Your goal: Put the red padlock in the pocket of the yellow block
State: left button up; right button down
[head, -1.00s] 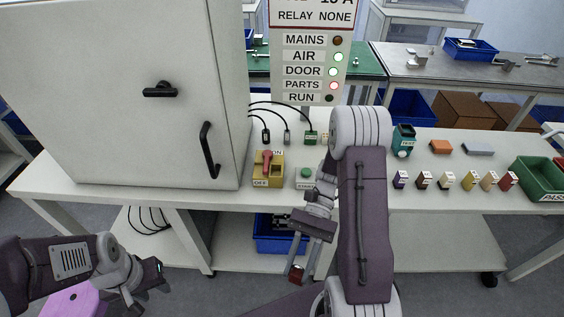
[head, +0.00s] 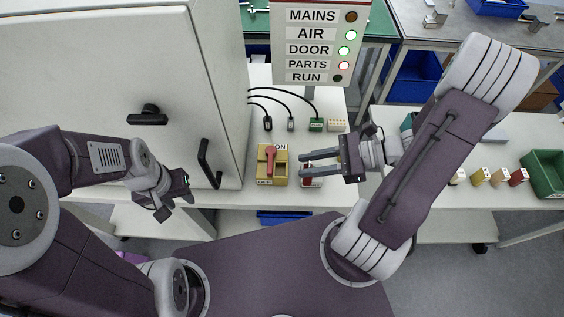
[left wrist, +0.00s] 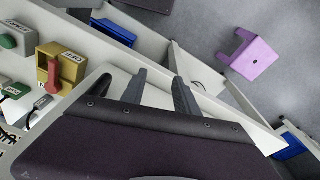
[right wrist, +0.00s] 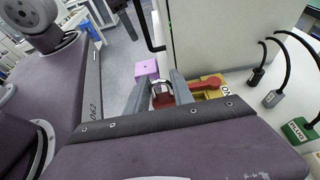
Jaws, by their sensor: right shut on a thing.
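The yellow block (head: 280,178) sits on the white bench, with a red lever (head: 270,160) on top and ON and OFF labels. It also shows in the left wrist view (left wrist: 43,57) and, partly hidden, in the right wrist view (right wrist: 212,94). My right gripper (head: 303,164) is just right of the block in the head view. It is shut on the red padlock (right wrist: 163,99), whose pale shackle shows between the fingers. The padlock's red body (head: 309,171) is partly hidden in the head view. The pocket is not clear. My left gripper (head: 176,203) is open and empty, left of the bench front.
The white cabinet (head: 100,80) with black handles stands left of the block. The white START box (head: 313,184) is close beside it, under the right gripper. Cabled connectors (head: 291,125) lie behind. Small coloured blocks and a green bin (head: 545,172) are at right.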

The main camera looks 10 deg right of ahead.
jog(key=shift+w+a+f+b, duration=0.1)
jog(key=shift+w+a+f, duration=0.75)
jog(key=shift+w+f, duration=0.85)
jog(key=shift+w+a+f+b, duration=0.1)
jog(key=shift+w+a+f, duration=0.75)
jog(key=shift+w+f, duration=0.85)
jog(key=shift+w+a+f+b, duration=0.1)
jog(key=shift+w+a+f, duration=0.75)
jog(key=shift+w+f, duration=0.85)
jog(key=shift+s+f, duration=0.2)
jog(key=shift+s, duration=0.1)
jog(key=shift+f, duration=0.25)
jog(key=c, duration=1.1)
grip_release()
jog(key=shift+r, duration=0.1)
